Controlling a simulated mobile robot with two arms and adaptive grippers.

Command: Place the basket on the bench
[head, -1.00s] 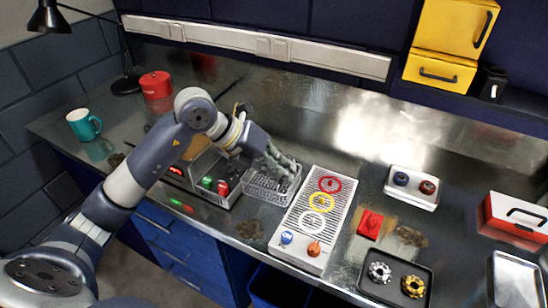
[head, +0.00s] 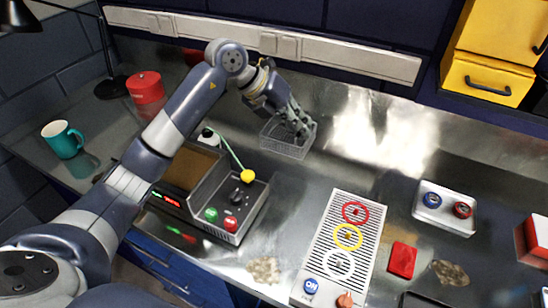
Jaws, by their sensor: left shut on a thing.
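The basket (head: 288,148) is a small grey wire-mesh basket near the middle of the bench (head: 300,190), toward the back. My left gripper (head: 300,130) is shut on its right-hand side, fingers pointing down. The basket looks level. I cannot tell whether its bottom touches the bench top or is slightly above it. My right gripper is not in view.
A slatted panel with coloured rings (head: 348,238) lies front right. A tray with two round parts (head: 446,203) and a red block (head: 402,260) lie further right. Bench behind the basket is clear.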

